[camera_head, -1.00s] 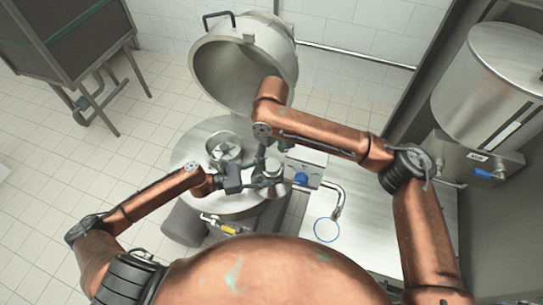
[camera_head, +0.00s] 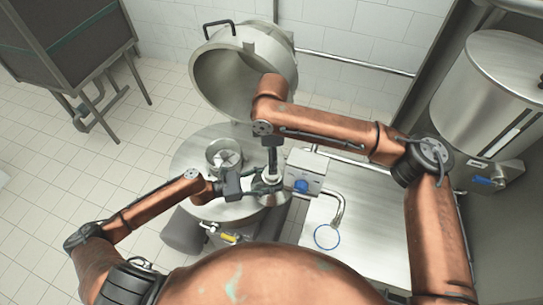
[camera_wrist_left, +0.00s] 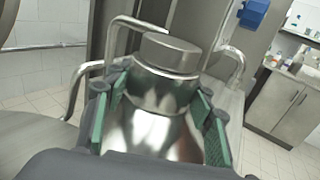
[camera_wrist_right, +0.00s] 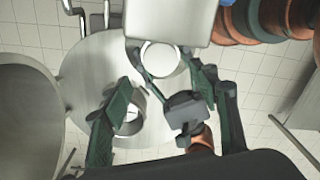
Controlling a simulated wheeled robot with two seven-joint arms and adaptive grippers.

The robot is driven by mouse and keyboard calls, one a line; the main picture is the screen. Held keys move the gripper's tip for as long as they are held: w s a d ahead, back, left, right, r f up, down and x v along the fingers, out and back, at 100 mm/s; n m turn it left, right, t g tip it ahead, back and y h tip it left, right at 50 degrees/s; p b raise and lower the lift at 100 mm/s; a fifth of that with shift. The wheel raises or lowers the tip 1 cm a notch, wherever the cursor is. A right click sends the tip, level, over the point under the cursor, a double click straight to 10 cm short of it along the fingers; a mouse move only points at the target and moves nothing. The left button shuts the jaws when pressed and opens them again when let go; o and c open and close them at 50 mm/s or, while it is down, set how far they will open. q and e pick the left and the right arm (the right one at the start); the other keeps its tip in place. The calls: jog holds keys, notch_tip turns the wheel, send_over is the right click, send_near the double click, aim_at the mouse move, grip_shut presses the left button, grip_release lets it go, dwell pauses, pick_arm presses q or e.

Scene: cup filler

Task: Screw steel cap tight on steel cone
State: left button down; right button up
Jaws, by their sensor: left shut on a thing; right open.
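The steel cone (camera_wrist_left: 150,125) is in my left gripper (camera_wrist_left: 160,110), whose green pads are shut around its upper part. The steel cap (camera_wrist_left: 170,52) sits on top of the cone's neck; I cannot tell how tight it is. In the head view my left gripper (camera_head: 250,187) holds the cone (camera_head: 266,187) over the round steel lid area. My right gripper (camera_head: 271,158) hangs above the cone, partly hidden by its arm. In the right wrist view my right gripper (camera_wrist_right: 170,112) is open and empty, with the cap's pale round top (camera_wrist_right: 160,60) beyond the fingers, apart from them.
A steel control box with a blue knob (camera_head: 303,186) stands right beside the cone. A short open steel cylinder (camera_head: 223,152) stands on the round steel top (camera_head: 190,160). The large open lid (camera_head: 225,78) rises behind. A steel tank (camera_head: 497,95) is at the right.

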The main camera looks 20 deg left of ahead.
aim_at(272, 181)
jog(key=shift+f, duration=4)
jog(key=shift+c, duration=0.4)
jog(key=c, duration=1.1)
jog(key=shift+m, duration=0.9)
jog(key=o, duration=1.3)
jog(key=shift+o, duration=0.2)
